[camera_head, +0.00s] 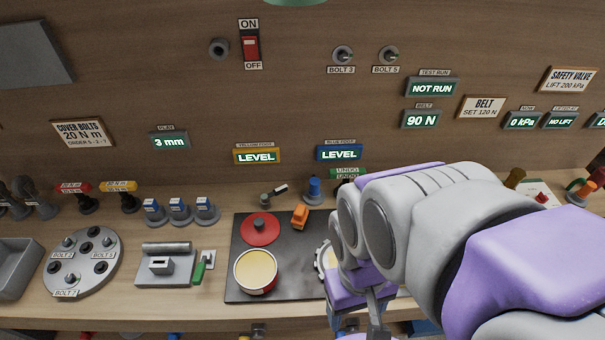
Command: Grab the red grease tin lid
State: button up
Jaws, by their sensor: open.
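The red lid (260,238), a round disc with a dark knob in its middle, lies flat on the black mat (239,289). Just in front of it stands the open grease tin (256,289), with a red and white side and pale yellow grease up near the rim. My gripper (372,318) is at the lower middle right, to the right of the lid and apart from it. It is open and looks empty. My arm hides the right part of the mat and part of a grey gear.
An orange piece (300,216) lies close to the right of the lid, with a blue-topped part (314,189) behind. A grey block fixture (166,265) and a green-handled tool (200,267) stand left of the mat. The round bolt plate (82,262) is farther left. A panelled wall rises behind.

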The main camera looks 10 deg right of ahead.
aim_at(262, 229)
jog(key=k+j+z, duration=0.15)
jog(key=j, duration=0.3)
jog(key=k+j+z, duration=0.1)
jog(key=j, duration=0.3)
jog(key=k+j+z, duration=0.15)
jog(key=k+j, duration=0.15)
